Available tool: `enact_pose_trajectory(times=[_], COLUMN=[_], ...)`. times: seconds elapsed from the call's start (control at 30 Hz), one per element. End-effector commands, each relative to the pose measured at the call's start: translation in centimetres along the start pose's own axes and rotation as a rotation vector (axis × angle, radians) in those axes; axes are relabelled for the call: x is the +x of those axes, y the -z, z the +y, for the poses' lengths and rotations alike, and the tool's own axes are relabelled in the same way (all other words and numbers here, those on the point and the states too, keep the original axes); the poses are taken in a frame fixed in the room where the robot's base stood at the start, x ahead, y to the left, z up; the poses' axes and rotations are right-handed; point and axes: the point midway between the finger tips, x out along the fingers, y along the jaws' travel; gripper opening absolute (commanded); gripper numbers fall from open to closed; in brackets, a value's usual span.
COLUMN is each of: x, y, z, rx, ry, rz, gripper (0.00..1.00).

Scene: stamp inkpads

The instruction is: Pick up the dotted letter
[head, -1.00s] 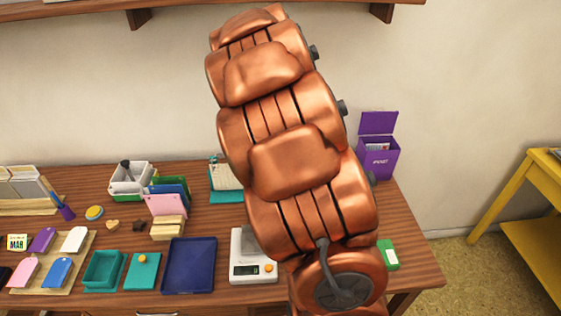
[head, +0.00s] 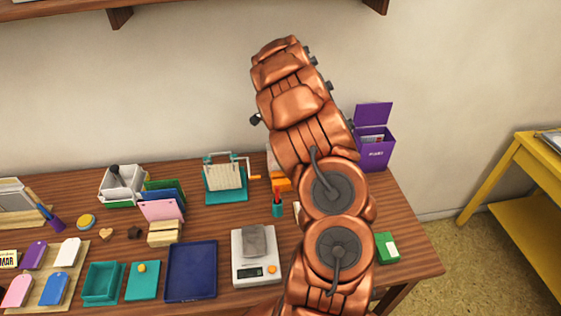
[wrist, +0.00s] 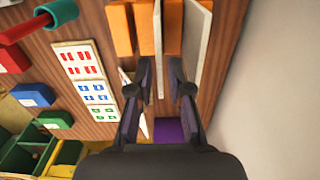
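In the wrist view my gripper (wrist: 160,91) is open, with its dark fingers apart and nothing visibly held. Ahead of it is an orange rack (wrist: 120,30) with thin pale letters standing on edge. One letter (wrist: 157,35) is seen almost edge-on, in line with the gap between the fingers. A wider grey-white letter (wrist: 196,45) stands to its right, above the right fingertip. I see no dots on either, so I cannot tell which is dotted. In the head view the orange rack (head: 281,185) is mostly hidden behind my arm, and my gripper is hidden too.
A purple box (head: 376,152) with its lid up stands at the table's right end. A teal cup (head: 277,206), a scale (head: 252,272) with a grey block and a teal press (head: 226,184) are nearby. A stamp sheet (wrist: 86,75) and inkpads (wrist: 33,95) lie left in the wrist view.

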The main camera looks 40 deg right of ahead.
Motion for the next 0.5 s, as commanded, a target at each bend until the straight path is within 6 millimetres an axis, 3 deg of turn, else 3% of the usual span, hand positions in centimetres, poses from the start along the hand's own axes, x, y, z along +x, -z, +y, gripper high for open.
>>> enact_pose_trajectory(times=[0.5], x=[5.0], y=[-1.0], z=[0.1], rx=[-0.003], ry=[-0.003], rz=[0.001], gripper=[0.19])
